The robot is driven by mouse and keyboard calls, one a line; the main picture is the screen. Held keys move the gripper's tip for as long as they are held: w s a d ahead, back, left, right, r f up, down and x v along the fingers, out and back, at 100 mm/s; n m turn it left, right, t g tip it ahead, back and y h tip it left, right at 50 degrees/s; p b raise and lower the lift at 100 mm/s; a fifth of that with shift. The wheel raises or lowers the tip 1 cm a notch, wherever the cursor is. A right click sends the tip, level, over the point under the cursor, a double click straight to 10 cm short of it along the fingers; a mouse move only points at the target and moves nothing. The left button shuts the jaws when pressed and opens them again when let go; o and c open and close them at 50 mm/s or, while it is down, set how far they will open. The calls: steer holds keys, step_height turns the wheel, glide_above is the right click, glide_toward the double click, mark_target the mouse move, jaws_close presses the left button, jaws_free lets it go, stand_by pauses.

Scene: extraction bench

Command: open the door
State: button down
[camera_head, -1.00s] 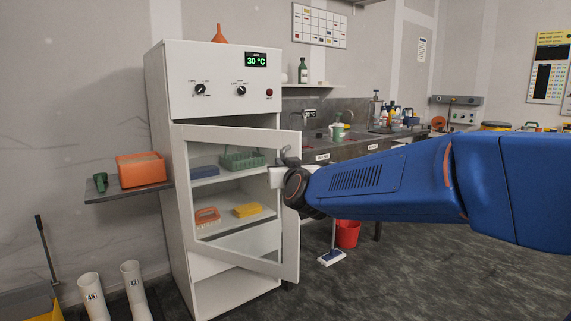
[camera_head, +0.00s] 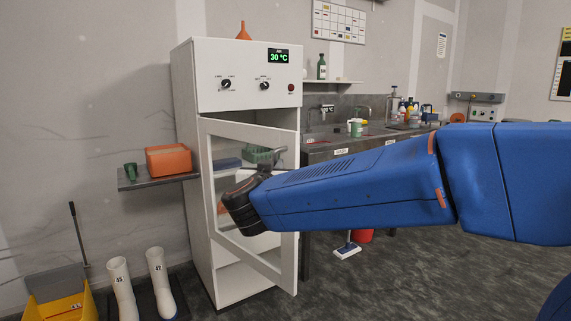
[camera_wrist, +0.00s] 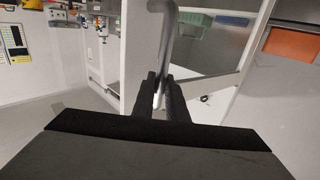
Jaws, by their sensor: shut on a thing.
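The white door (camera_head: 288,219) of the cabinet (camera_head: 238,100) stands ajar, its left side at the cabinet and its right edge swung out toward me. It has a framed see-through window. Its grey curved handle (camera_head: 272,158) is on the right part of the door and also shows in the wrist view (camera_wrist: 168,32). My gripper (camera_wrist: 160,92) is shut on the handle, with a black finger on each side of the bar.
Inside are a green rack (camera_head: 262,155) and a blue box (camera_head: 227,163). A side shelf (camera_head: 158,180) with an orange box (camera_head: 170,160) is left of the cabinet. White boots (camera_head: 122,288) and a yellow bucket (camera_head: 62,310) stand front left. A sink bench (camera_head: 345,150) is behind right.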

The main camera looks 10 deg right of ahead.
steer(key=s+a+m+g+h, duration=0.1)
steer(key=s+a+m+h, duration=0.1)
steer(key=a, duration=0.6)
steer(key=shift+s+a+r+h, duration=0.2)
steer(key=shift+s+h, duration=0.2)
steer(key=shift+s, duration=0.4)
steer(key=c, duration=1.8)
jaws_free()
steer(key=shift+f, duration=0.1)
steer(key=shift+o, duration=0.2)
steer(key=v, duration=1.7)
steer(key=shift+a, duration=0.3)
